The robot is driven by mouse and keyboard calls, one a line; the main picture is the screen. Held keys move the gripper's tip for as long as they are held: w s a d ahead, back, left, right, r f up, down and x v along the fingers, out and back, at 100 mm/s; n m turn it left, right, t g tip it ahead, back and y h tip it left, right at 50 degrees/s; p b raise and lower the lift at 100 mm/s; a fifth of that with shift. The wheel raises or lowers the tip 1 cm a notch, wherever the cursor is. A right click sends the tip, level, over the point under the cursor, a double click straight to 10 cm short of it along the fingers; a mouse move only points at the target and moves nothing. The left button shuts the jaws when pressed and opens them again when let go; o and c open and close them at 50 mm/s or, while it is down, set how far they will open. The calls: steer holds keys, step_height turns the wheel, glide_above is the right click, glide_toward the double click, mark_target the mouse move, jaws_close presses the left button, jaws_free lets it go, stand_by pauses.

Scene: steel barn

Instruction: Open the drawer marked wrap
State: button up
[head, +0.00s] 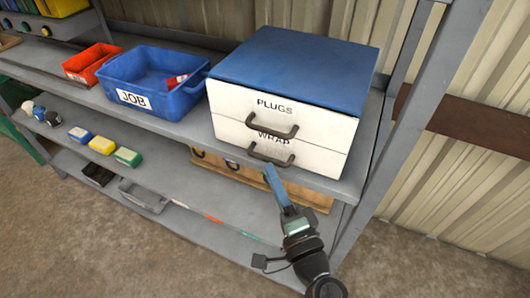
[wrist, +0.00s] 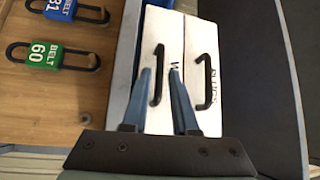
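A white two-drawer cabinet with a blue top (head: 295,62) stands on the shelf in the head view. Its upper drawer (head: 235,103) is marked PLUGS and its lower drawer (head: 232,136) is marked WRAP; both look closed. The dark WRAP handle (head: 268,158) also shows in the wrist view (wrist: 157,80), upright in the picture. My gripper (head: 269,170) is in front of this handle. In the wrist view my gripper (wrist: 161,72) is open, with its blue fingers apart and the WRAP handle between them in the picture. I cannot tell whether they touch it. The WRAP label is partly hidden.
The PLUGS handle (wrist: 207,82) is close to the right finger. A wooden board (head: 310,194) with padlocks, including a green one (wrist: 45,55), is below the cabinet. A blue JOB bin (head: 190,102) stands to the left. A shelf post (head: 400,125) rises at the right.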

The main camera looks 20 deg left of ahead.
mark_target(265, 158)
steer(key=x, duration=0.5)
steer(key=shift+p, duration=0.35)
jaws_close()
stand_by(1.1)
